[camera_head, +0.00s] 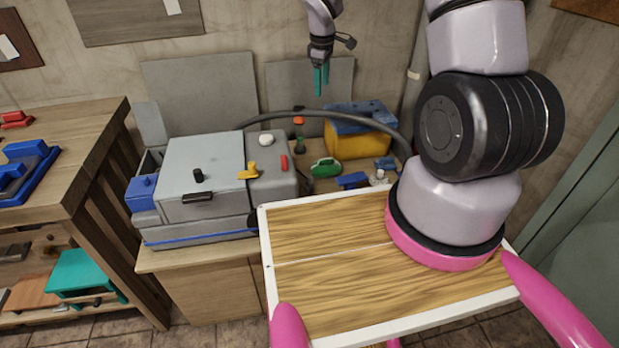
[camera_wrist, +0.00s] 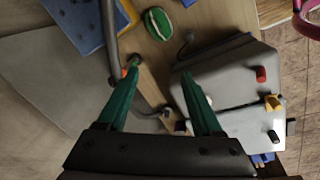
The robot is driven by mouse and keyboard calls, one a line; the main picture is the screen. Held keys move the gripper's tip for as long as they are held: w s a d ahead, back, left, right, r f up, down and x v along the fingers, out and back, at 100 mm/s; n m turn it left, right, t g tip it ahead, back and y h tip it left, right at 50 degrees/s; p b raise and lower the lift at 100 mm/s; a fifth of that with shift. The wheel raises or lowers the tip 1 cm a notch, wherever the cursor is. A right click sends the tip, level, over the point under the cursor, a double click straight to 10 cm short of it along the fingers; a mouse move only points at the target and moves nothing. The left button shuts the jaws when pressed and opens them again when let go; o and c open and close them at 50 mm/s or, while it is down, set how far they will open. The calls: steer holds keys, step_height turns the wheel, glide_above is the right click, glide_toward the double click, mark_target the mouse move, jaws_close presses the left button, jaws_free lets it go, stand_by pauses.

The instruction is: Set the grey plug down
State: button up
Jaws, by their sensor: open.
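My gripper (camera_head: 321,78) has teal fingers and hangs high above the back of the ledge in the head view, pointing down. In the wrist view its fingers (camera_wrist: 160,72) are spread apart, with nothing held between them. Bare wood, a thin cable and a small dark piece (camera_wrist: 168,112) show beyond the gap. I cannot pick out the grey plug with certainty in either view. A grey machine box (camera_head: 202,165) stands at the left of the ledge. It also shows in the wrist view (camera_wrist: 228,72), right of the fingers.
A thick dark hose (camera_head: 340,114) arches over the ledge. A green oval piece (camera_head: 325,167), a blue piece (camera_head: 352,180) and a yellow-and-blue box (camera_head: 358,144) are at the right. A white-rimmed wooden tray (camera_head: 345,262) is in front. A wooden bench (camera_head: 75,135) stands at left.

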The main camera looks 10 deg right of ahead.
step_height(320, 180, down, 16)
steer(key=a+f+n+g, duration=0.1)
steer(key=a+n, duration=0.2)
steer(key=n, duration=0.1)
steer(key=n+g, duration=0.1)
steer(key=n, duration=0.2)
glide_toward(310, 183)
steer(key=shift+w+d+f+y, duration=0.25)
steer(key=shift+w+f+y, duration=0.2)
steer(key=shift+w, duration=0.3)
step_height(310, 183, down, 5)
steer(key=shift+r, duration=0.1)
step_height(310, 183, down, 6)
steer(key=shift+s+d+r, duration=0.1)
steer(key=shift+d+r, duration=0.1)
jaws_close()
